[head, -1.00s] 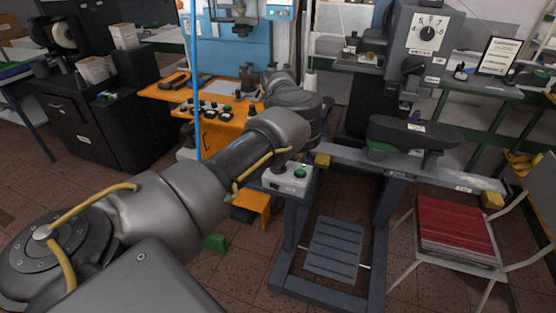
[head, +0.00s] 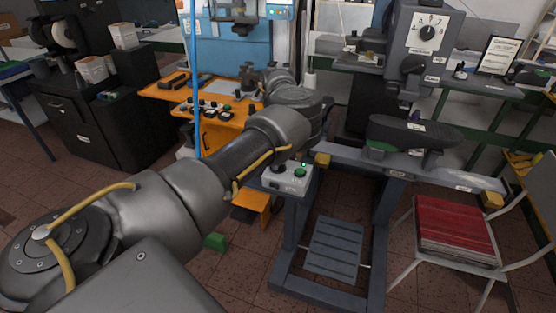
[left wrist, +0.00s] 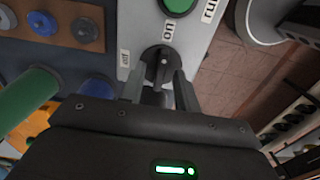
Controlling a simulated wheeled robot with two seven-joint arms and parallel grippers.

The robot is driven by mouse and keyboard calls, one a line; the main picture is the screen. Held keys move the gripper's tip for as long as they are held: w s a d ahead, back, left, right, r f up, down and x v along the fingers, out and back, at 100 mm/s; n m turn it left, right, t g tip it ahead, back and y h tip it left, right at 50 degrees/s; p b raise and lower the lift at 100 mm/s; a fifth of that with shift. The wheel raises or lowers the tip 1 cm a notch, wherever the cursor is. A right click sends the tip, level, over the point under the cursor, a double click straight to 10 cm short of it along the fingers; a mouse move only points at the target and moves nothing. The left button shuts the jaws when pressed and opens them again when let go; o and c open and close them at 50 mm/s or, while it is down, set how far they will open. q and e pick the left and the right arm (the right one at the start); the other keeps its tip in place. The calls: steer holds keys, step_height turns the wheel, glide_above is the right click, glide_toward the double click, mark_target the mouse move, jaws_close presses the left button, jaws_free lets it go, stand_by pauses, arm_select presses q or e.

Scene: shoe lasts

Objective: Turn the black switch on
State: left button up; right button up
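The black switch (left wrist: 161,62) is a round knob with a raised grip on a light grey panel (left wrist: 140,18), in the left wrist view. Labels "off", "on" and "run" surround it, and a green button (left wrist: 182,8) is above. My left gripper (left wrist: 160,84) has its two fingers apart, one on each side of the switch's grip. I cannot tell whether they touch it. The knob's pointing direction is hard to read. In the head view a grey control box (head: 287,179) with a green button shows beside my left arm. My left gripper cannot be made out there. My right gripper is not in view.
A dark blue-grey metal frame (head: 376,236) carries the box. An orange bench (head: 160,92) with buttons stands behind my left arm. In the left wrist view, a green cylinder (left wrist: 29,98) is left of the gripper.

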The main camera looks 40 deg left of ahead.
arm_select(q)
step_height(320, 180, up, 10)
steer(key=shift+r+b, duration=0.25)
steer(key=shift+b, duration=0.2)
stand_by(0.4)
